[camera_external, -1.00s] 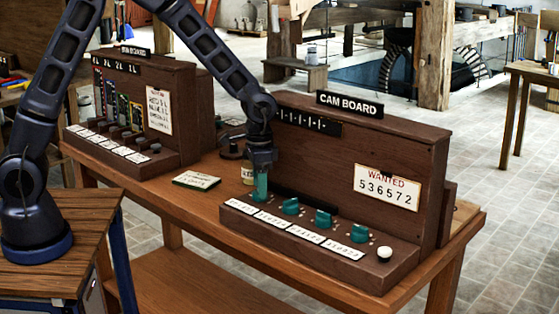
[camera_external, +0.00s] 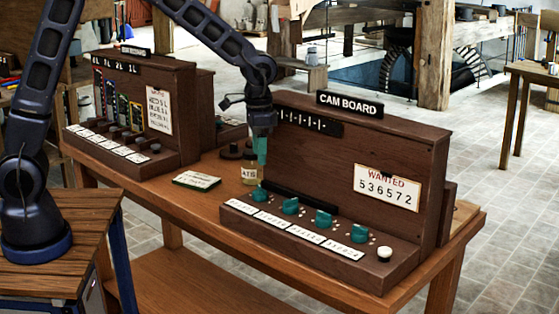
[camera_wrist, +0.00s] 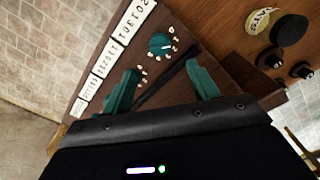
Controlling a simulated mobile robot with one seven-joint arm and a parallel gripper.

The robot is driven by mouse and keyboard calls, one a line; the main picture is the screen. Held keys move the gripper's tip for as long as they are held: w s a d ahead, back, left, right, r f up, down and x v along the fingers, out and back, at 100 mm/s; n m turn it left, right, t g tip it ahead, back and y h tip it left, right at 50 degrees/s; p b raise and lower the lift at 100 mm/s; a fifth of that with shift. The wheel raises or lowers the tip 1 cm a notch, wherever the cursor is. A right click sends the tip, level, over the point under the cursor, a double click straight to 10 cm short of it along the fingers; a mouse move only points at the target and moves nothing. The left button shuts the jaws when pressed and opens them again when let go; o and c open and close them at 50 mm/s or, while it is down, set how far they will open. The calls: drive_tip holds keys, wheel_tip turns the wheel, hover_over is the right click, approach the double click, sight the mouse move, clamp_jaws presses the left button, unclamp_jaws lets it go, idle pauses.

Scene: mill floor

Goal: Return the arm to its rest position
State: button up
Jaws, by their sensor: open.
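My gripper (camera_external: 260,150) has teal fingers and points down above the left end of the cam board (camera_external: 340,155). In the wrist view my gripper (camera_wrist: 160,85) has its two fingers spread with nothing between them. The leftmost teal knob (camera_external: 258,194) sits below the fingers, apart from them. A teal knob (camera_wrist: 161,43) with small pale studs around it shows beyond the fingers in the wrist view. My arm bends over the bench from its base at the left.
A second board (camera_external: 135,110) stands left on the wooden bench (camera_external: 200,225). A green-edged card (camera_external: 196,180) and a labelled jar (camera_external: 250,172) lie between the boards. The jar's dark lid (camera_wrist: 288,29) shows in the wrist view. A "WANTED 536572" card (camera_external: 387,188) is on the cam board.

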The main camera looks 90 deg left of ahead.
drive_tip(key=s+d+r+t, duration=0.1)
drive_tip(key=s+d+r, duration=0.3)
drive_tip(key=s+r, duration=0.35)
drive_tip(key=s+d+r+t, duration=0.1)
drive_tip(key=s+d+r, duration=0.4)
drive_tip(key=s+r, duration=0.25)
drive_tip(key=s+d+r+m+t, duration=0.1)
drive_tip(key=s+d, duration=0.1)
drive_tip(key=s, duration=0.8)
drive_tip(key=s+d+r+t, duration=0.1)
drive_tip(key=s+d, duration=0.2)
drive_tip(key=s, duration=0.7)
drive_tip(key=shift+s+r+m+t, duration=0.15)
drive_tip(key=shift+r+m+t, duration=0.15)
drive_tip(key=shift+m, duration=0.1)
idle(0.7)
